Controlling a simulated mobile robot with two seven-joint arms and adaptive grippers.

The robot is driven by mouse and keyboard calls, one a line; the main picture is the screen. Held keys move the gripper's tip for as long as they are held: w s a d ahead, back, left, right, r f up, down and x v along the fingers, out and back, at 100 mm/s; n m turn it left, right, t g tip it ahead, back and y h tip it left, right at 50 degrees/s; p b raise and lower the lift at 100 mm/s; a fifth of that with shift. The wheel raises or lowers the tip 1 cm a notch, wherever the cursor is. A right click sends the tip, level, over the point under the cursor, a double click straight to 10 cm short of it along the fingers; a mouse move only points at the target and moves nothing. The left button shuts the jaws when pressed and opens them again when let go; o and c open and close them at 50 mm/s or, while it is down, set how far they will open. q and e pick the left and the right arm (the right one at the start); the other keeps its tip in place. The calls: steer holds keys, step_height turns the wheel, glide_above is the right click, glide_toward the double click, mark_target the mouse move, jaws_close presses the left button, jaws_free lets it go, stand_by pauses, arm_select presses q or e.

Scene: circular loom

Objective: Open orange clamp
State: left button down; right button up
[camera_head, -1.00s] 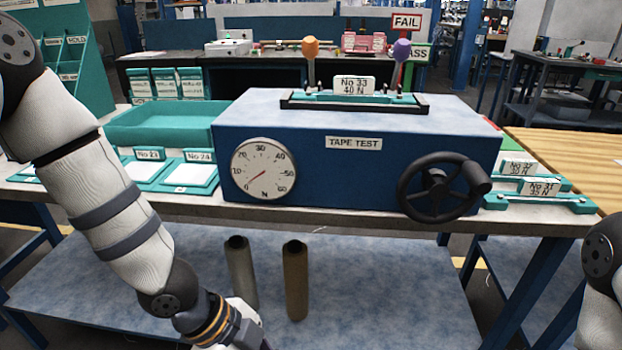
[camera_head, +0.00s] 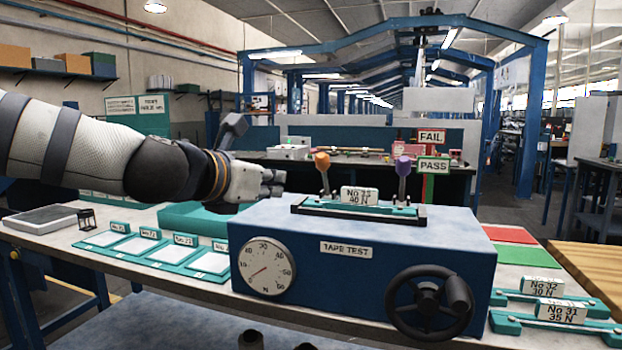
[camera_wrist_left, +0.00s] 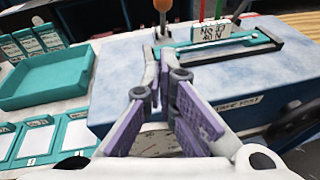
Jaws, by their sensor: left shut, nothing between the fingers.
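The orange clamp (camera_head: 322,161) is a ball-topped lever at the left end of a black-and-teal fixture on the blue tape tester. It stands roughly upright. In the left wrist view the orange knob (camera_wrist_left: 163,5) shows at the top edge, partly cut off. My left gripper (camera_head: 279,182) is left of the orange clamp, above the tester's left end, apart from the lever. It is shut and empty; its purple-padded fingers (camera_wrist_left: 160,62) point toward the lever. My right gripper is not in view.
A block marked 40 N (camera_head: 360,195) sits between the clamps. The tester (camera_head: 365,275) has a dial (camera_head: 266,266) and a black handwheel (camera_head: 428,302). A teal tray (camera_head: 190,218) is on the left. FAIL and PASS signs (camera_head: 433,165) stand behind the purple clamp.

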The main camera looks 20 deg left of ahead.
arm_select(q)
steer(key=b, duration=0.3)
glide_toward(325, 174)
steer(key=f, duration=0.1)
steer(key=s+a+f, duration=0.1)
steer(key=f, duration=0.2)
steer(key=shift+s+a+f, duration=0.2)
steer(key=shift+s+a, duration=0.1)
steer(key=w+r, duration=0.2)
steer(key=w, duration=0.1)
steer(key=w+d+r+p, duration=0.1)
steer(key=shift+w, duration=0.25)
steer(key=shift+w+d, duration=0.15)
steer(key=shift+w, duration=0.05)
steer(key=shift+w+f, duration=0.1)
steer(key=shift+w, duration=0.05)
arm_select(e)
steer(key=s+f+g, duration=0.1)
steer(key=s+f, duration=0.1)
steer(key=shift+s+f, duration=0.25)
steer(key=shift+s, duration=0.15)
arm_select(q)
steer(key=shift+w, duration=0.15)
